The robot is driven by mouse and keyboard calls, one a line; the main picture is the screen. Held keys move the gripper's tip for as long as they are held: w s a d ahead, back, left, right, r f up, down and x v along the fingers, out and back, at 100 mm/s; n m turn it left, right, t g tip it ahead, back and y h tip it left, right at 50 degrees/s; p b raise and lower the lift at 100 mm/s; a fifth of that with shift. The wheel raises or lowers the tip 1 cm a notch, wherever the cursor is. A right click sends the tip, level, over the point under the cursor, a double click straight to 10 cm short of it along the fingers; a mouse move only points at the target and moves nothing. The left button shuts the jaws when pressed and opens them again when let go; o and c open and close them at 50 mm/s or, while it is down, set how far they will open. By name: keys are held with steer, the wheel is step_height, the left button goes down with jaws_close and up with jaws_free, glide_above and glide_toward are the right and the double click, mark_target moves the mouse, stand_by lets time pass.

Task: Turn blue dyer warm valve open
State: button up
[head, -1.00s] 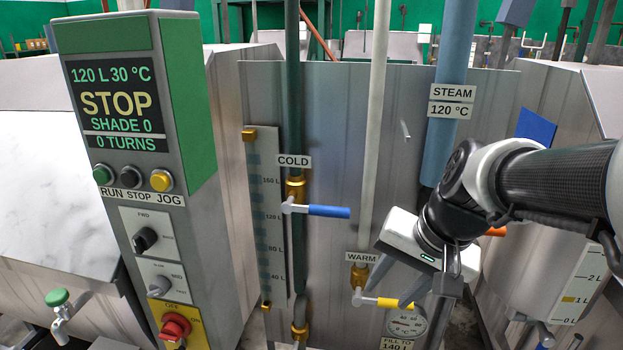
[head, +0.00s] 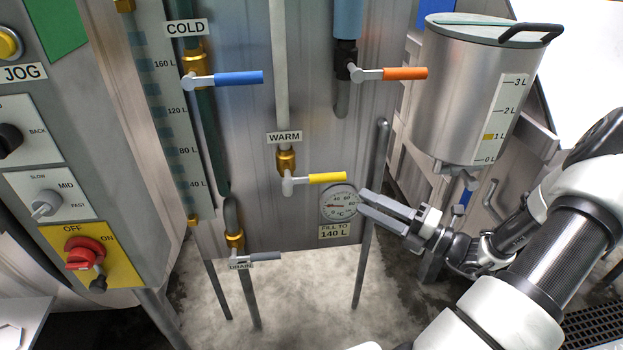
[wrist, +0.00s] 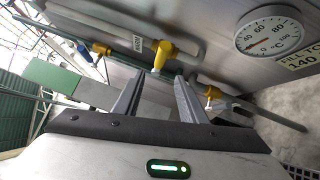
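The warm valve (head: 286,163) is brass, on a white pipe under the WARM label (head: 285,138). Its yellow lever (head: 327,178) points right, crosswise to the vertical pipe. My gripper (head: 361,203) is to the right of the lever's free end and a little lower in the head view, over the dial's right edge. Its fingers are apart and empty. In the wrist view, the yellow lever (wrist: 164,54) shows nearly end-on, beyond and between the fingertips (wrist: 160,77). I see no contact with it.
A round dial (head: 339,203) is just below right of the lever. The blue cold lever (head: 226,78) and orange steam lever (head: 404,73) are above. The drain lever (head: 262,257) is lower left. A metal measuring can (head: 455,90) stands above my arm.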

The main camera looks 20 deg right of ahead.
mark_target(320, 179)
steer(key=w+a+r+b, duration=0.1)
steer(key=w+a, duration=0.3)
steer(key=w, duration=0.3)
steer(key=w+a+r+m+b, duration=0.1)
steer(key=w+a+b, duration=0.1)
steer(key=w+a, duration=0.2)
steer(key=w, duration=0.3)
steer(key=shift+a+t+h, duration=0.2)
steer(key=shift+t+h, duration=0.1)
steer(key=shift+t, duration=0.1)
steer(key=shift+w, duration=0.1)
jaws_close()
